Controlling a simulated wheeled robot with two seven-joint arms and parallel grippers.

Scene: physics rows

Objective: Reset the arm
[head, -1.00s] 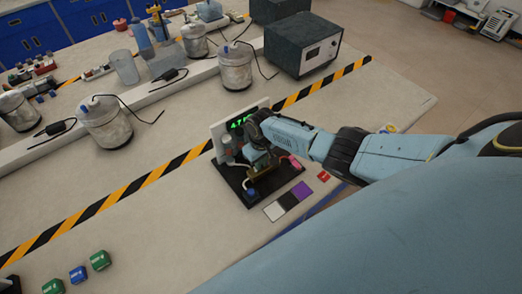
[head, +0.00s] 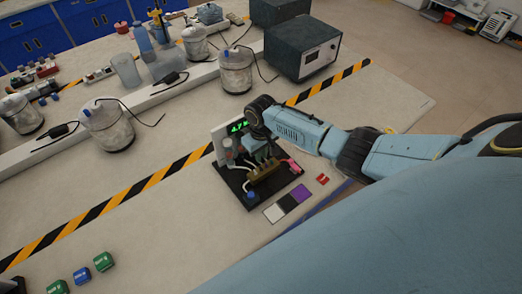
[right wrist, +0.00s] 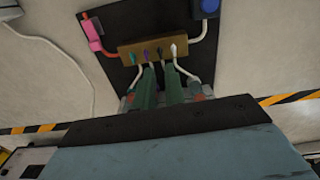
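My right gripper (head: 262,158) hangs over the back part of a black board (head: 231,181) on the table. In the right wrist view its two green fingers (right wrist: 160,80) are apart with a narrow gap and nothing visible between them. They point toward a brass-coloured block (right wrist: 153,49) with several coloured pins and white wires; I cannot tell whether they touch anything. A pink part (head: 291,166) and a blue part (head: 252,195) sit on the board's sides. An upright panel with a green display (head: 237,128) stands behind, partly hidden by my gripper. My left gripper is not seen.
A dark instrument box (head: 303,60) and a metal canister (head: 235,72) stand behind the striped tape (head: 165,181). Green and blue blocks (head: 82,274) lie front left. The table between is clear.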

